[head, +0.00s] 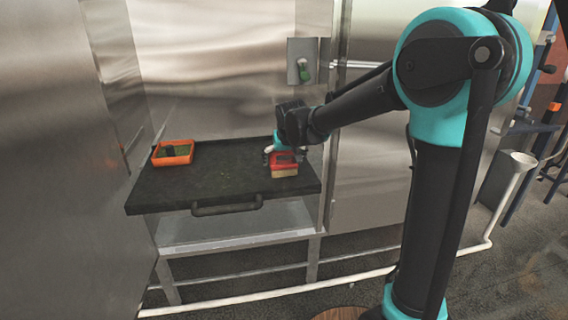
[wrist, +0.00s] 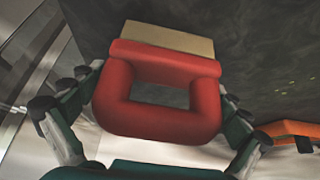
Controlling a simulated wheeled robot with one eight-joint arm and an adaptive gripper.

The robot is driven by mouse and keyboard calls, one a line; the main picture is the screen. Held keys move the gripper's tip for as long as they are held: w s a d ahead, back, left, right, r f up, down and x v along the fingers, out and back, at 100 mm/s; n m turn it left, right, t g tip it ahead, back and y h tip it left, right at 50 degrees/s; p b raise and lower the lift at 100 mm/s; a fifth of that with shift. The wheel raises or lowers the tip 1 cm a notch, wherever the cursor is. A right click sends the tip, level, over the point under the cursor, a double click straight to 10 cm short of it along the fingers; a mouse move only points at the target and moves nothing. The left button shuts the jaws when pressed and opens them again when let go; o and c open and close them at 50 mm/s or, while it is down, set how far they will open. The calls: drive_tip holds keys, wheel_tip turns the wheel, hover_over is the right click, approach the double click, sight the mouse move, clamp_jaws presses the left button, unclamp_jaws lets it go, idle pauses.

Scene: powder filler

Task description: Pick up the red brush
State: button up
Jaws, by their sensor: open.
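The red brush (head: 284,162) is at the right end of the dark tray top (head: 225,178) in the head view. It has a red loop handle and a tan block of bristles. In the wrist view the red brush (wrist: 160,70) fills the middle, its handle towards me and its tan part beyond. My gripper (head: 282,153) is right at the brush in the head view. In the wrist view my gripper (wrist: 150,112) is open, with one finger on each side of the handle. I cannot tell whether either finger touches it.
An orange bin (head: 172,153) with dark and green contents sits at the left of the tray top. Its orange rim also shows in the wrist view (wrist: 289,130). A handle (head: 228,207) runs along the tray's front edge. Steel walls stand left and behind. The middle of the top is clear.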

drive_tip(key=c, duration=1.1)
wheel_tip(320, 180, up, 20)
idle(0.4)
